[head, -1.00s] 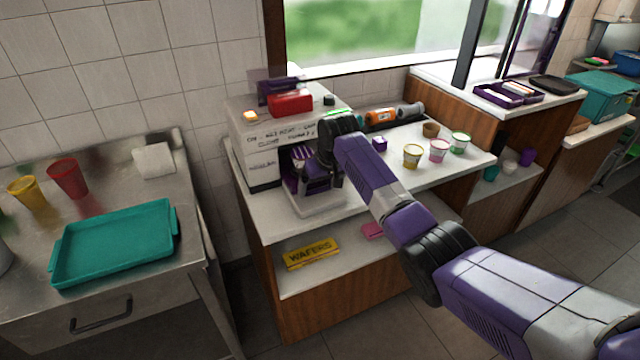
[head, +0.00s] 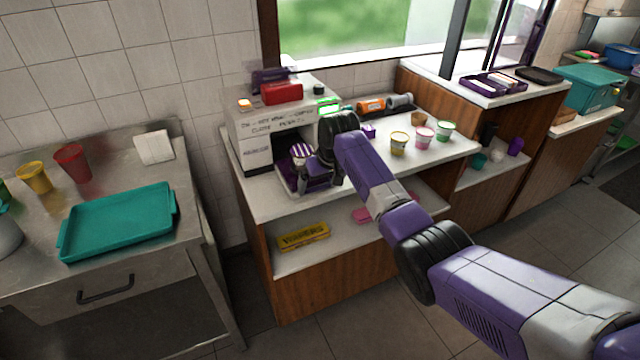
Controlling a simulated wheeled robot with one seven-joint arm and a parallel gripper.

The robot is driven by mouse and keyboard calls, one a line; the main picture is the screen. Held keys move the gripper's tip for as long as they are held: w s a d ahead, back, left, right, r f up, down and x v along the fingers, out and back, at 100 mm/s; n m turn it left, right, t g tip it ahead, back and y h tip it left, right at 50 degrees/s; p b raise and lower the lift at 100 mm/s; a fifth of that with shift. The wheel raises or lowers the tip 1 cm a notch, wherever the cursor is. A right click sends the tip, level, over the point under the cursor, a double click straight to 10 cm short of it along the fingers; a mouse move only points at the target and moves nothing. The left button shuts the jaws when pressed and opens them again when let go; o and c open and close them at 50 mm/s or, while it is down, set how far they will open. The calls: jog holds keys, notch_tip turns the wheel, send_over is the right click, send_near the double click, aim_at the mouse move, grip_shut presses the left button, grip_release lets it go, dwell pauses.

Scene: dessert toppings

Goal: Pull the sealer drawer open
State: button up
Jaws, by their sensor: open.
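The sealer (head: 275,128) is a pale box with handwriting on its front, a red part on top and a lit green display. Its drawer (head: 284,181), a purple-edged tray, stands out from the dark opening at the front. A purple-and-white striped cup (head: 300,151) shows at the drawer, close behind my gripper. My gripper (head: 318,176) is open, pointing down at the right front of the drawer. Its fingers are dark and small against the drawer, so I cannot tell whether they touch it. My wrist hides the drawer's right side.
Several small cups (head: 399,143) stand on the counter to the right, with orange and grey bottles (head: 371,106) behind. A yellow wafers box (head: 303,236) lies on the shelf below. A teal tray (head: 120,222) lies on the steel table at left.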

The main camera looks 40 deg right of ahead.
jog(key=shift+r, duration=0.1)
jog(key=v, duration=0.7)
jog(key=shift+r+b, duration=0.25)
jog(key=shift+b, duration=0.15)
jog(key=shift+s, duration=0.1)
